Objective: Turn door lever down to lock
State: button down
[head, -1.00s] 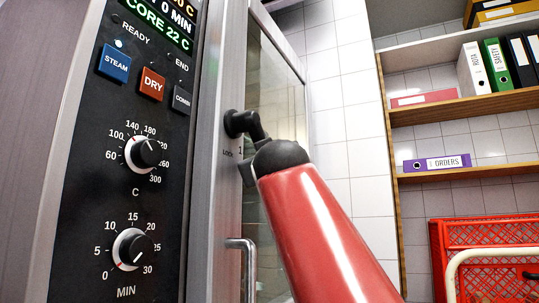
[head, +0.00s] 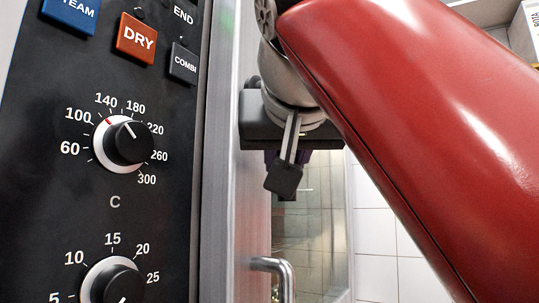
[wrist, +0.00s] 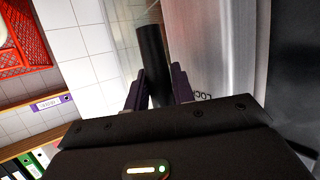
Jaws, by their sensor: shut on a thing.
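The black door lever (wrist: 152,50) shows in the wrist view as a thick dark bar, with its lower part between my fingers. My gripper (wrist: 159,85) is shut on it, one purple finger on each side. The word LOCK shows upside down on the metal door frame beside the fingers. In the head view my gripper (head: 289,158) is at the oven door edge, seen from behind, with its purple fingers mostly covered. There the lever is hidden behind the gripper, so its exact angle cannot be told.
The oven's control panel (head: 115,200) with its dials stands close on the left. A metal door handle (head: 272,265) curves out below my gripper. In the wrist view a red crate (wrist: 25,42) and shelves with binders lie off to the left.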

jog(key=shift+a, duration=0.1)
dwell(0.4)
jog(key=c, duration=1.2)
grip_release()
jog(key=shift+s, duration=0.1)
